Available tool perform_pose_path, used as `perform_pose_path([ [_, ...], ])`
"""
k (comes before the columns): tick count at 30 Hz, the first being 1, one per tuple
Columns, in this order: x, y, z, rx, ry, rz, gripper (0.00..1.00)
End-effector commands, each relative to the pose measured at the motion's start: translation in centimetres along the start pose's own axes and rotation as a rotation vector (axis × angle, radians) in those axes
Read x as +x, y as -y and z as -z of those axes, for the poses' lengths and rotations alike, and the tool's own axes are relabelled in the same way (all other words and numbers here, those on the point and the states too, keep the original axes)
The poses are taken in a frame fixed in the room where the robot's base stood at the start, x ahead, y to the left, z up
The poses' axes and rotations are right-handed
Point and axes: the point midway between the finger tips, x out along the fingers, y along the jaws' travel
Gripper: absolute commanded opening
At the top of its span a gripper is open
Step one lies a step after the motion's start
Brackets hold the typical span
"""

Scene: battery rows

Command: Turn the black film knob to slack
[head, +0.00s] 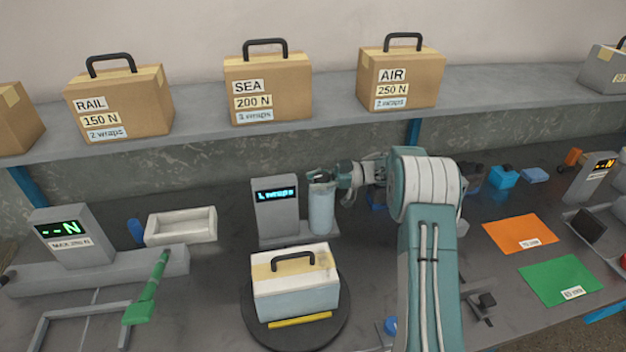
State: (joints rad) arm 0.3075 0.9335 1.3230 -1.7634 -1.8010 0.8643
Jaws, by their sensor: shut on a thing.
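The pale blue film roll (321,208) stands upright beside a grey display post (276,207) at the middle of the bench. My gripper (326,178) reaches in from the right at the top of the roll. It is shut on the dark knob there, and its fingers mostly hide that knob. I cannot tell the knob's turn position. A handled box (294,290), wrapped pale blue on its lower part, sits on a round dark turntable (340,325) in front of the roll.
A shelf (335,98) behind holds handled cartons labelled RAIL (120,103), SEA (268,90) and AIR (402,80). A white tray (181,227) and green-handled tool (148,290) lie left. Orange (520,234) and green (561,281) mats lie right.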

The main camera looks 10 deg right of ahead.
Motion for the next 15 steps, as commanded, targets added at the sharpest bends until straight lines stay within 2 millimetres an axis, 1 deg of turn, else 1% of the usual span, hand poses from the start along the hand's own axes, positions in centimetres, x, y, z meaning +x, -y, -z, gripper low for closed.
perform_pose_path([
  [15,-0.27,0.03,0.11,-0.005,-0.001,0.134,0.11],
])
